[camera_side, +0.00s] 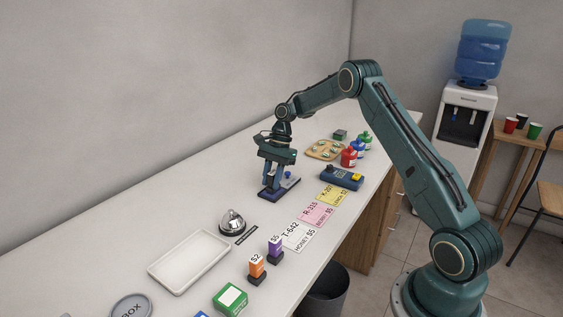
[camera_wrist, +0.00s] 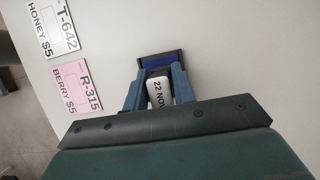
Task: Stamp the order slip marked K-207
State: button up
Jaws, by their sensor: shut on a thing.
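The yellow order slip marked K-207 (camera_side: 331,195) lies flat on the counter, at the far end of a row of slips. It is out of the wrist view. My gripper (camera_side: 278,180) is shut on a stamp whose white top reads 22 NOV (camera_wrist: 158,92) in the wrist view. The gripper points down over a dark blue ink pad (camera_side: 279,194), left of the yellow slip. The ink pad also shows just beyond the fingertips in the wrist view (camera_wrist: 160,59). My fingers hide most of the stamp, and I cannot tell whether its base touches the pad.
Pink slip R-315 (camera_side: 316,213) and white slip T-642 (camera_side: 294,236) lie nearer the camera. A blue device (camera_side: 341,179) stands just beyond the yellow slip. A bell (camera_side: 232,221), white tray (camera_side: 189,261), and orange (camera_side: 257,266) and purple (camera_side: 275,247) upright pieces stand nearer.

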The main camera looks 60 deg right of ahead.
jog(key=shift+r, duration=3.5)
jog(key=shift+d, duration=0.1)
jog(key=s+d, duration=0.4)
jog(key=s, duration=0.4)
jog(key=s+d, duration=0.5)
jog(key=s, duration=0.3)
jog(key=shift+d+f, duration=0.25)
jog(key=shift+f, duration=0.2)
jog(key=shift+f, duration=0.2)
jog(key=shift+f, duration=2.8)
